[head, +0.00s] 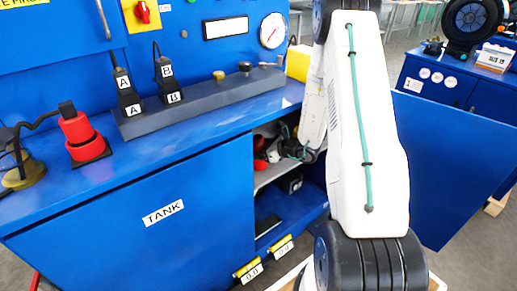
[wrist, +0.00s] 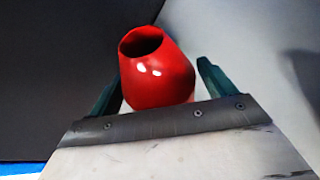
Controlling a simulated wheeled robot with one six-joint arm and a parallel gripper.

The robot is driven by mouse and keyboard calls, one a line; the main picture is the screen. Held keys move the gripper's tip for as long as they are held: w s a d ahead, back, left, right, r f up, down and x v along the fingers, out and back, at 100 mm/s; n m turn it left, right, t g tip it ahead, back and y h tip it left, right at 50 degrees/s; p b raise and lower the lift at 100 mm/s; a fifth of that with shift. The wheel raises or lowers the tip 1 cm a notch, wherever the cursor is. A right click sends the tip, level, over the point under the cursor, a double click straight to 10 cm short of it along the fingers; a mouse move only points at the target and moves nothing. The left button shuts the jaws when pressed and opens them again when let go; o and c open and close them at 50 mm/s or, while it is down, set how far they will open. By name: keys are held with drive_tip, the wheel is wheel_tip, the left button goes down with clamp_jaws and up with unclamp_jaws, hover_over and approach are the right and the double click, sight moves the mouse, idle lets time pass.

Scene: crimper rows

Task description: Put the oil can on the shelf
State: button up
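A red rounded can with a dark round opening at its top, which I take as the oil can (wrist: 160,82), stands between the two green fingers of my gripper (wrist: 162,78) in the wrist view. A gap shows between the can and the right finger; the left finger is close to it, and I cannot tell if they touch. The fingers look open. The can's lower part is hidden behind the gripper body. In the head view my gripper (head: 291,149) reaches into the open blue cabinet, above a pale shelf (head: 266,178), with red things (head: 260,146) just left of it.
The cabinet's open door (head: 455,150) stands to the right of my arm. A dark box (head: 291,182) sits in the lower compartment. The bench top above carries a red knob unit (head: 82,137) and a grey block with plugs (head: 200,103).

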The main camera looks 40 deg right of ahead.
drive_tip(key=shift+r, duration=0.15)
drive_tip(key=shift+s+d+r, duration=0.15)
drive_tip(key=shift+s, duration=0.05)
drive_tip(key=v, duration=1.1)
drive_tip(key=shift+s, duration=0.25)
drive_tip(key=shift+d, duration=0.1)
